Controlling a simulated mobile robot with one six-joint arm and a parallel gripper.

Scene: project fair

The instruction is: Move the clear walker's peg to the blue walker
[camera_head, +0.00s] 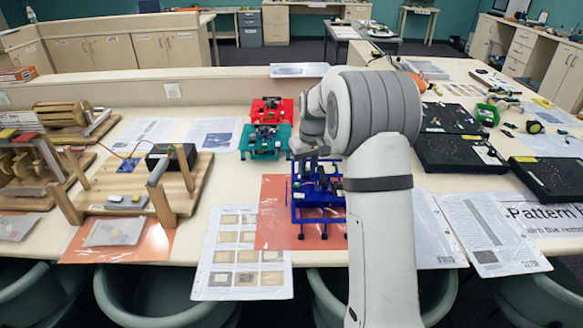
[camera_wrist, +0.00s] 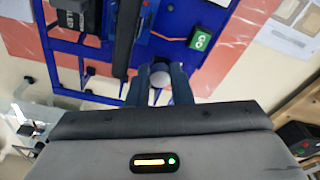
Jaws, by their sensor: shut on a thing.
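The blue walker (camera_head: 318,200) stands on an orange sheet near the table's front edge, partly behind my arm. Its blue frame (camera_wrist: 65,48) fills the top of the wrist view. My gripper (camera_wrist: 160,88) is shut on a pale grey, round-ended peg (camera_wrist: 160,76), directly over or at the blue walker's edge. I cannot tell whether the peg touches the frame. In the head view my gripper (camera_head: 309,170) is above the blue walker and the peg does not show clearly. A see-through structure (camera_wrist: 22,125), perhaps the clear walker, shows at the wrist view's left edge; my arm may hide it in the head view.
A teal walker (camera_head: 258,150) and a red walker (camera_head: 272,106) stand behind the blue one. A wooden machine (camera_head: 128,190) is at left. Black boards (camera_head: 455,152) and printed sheets (camera_head: 490,235) lie at right. A picture sheet (camera_head: 232,268) lies at the front.

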